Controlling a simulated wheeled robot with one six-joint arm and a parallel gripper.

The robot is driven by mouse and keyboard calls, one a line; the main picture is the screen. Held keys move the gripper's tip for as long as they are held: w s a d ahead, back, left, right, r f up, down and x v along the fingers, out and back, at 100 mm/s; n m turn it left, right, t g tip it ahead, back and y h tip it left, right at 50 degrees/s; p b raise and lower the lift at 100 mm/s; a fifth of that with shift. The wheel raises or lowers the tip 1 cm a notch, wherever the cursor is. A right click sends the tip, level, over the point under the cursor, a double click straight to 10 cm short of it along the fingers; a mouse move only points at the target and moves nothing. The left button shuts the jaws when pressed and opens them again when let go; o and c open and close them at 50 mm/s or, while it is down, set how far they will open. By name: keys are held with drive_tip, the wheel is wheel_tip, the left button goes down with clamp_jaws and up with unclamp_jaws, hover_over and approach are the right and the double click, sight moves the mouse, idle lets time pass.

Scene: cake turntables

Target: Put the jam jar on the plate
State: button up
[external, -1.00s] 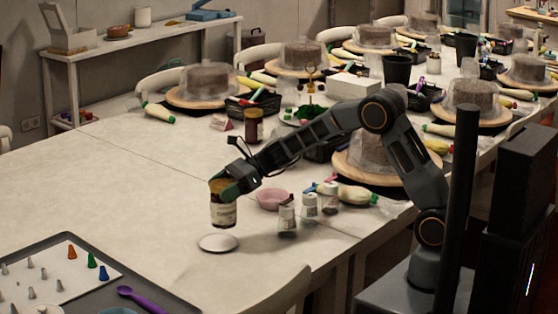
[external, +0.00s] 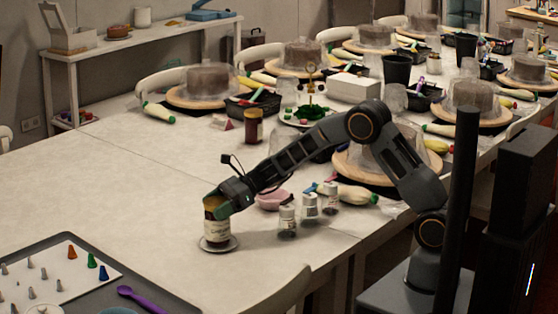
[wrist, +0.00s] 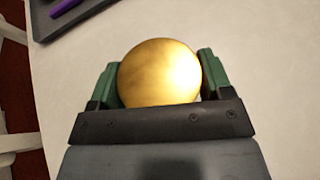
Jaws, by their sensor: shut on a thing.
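The jam jar (external: 217,229) has a pale label and a gold lid, and it stands upright over the small white plate (external: 233,246). Its base appears to rest on the plate, whose rim shows around it. My gripper (external: 216,204) is shut on the jar near its lid. In the wrist view the round gold lid (wrist: 160,72) sits between the two green fingers of my gripper (wrist: 158,76). The plate is hidden in the wrist view.
Several small white-capped bottles (external: 309,206) and a pink bowl (external: 273,199) stand right of the jar. A grey tray (external: 172,294) with a purple spoon (external: 143,299) lies at the front left. Another dark jar (external: 253,127) stands farther back. The table left of the plate is clear.

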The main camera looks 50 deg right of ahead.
drive_tip(key=shift+f, duration=0.15)
drive_tip(key=o, duration=1.8)
drive_tip(key=shift+r, duration=0.3)
drive_tip(key=v, duration=1.2)
drive_tip(key=s+d+n+h, duration=0.4)
drive_tip(key=s+n, duration=0.3)
drive_tip(key=s, duration=0.1)
drive_tip(key=s+d+n+g+h, duration=0.1)
drive_tip(key=s+d+n+h, duration=0.3)
drive_tip(key=s+n, duration=0.4)
drive_tip(key=s+d+n+g+h, duration=0.1)
drive_tip(key=s+d+n+h, duration=0.3)
drive_tip(key=s+n, duration=0.3)
drive_tip(key=s, duration=0.3)
drive_tip(key=shift+d+r+n+h, duration=0.3)
drive_tip(key=shift+d, duration=0.05)
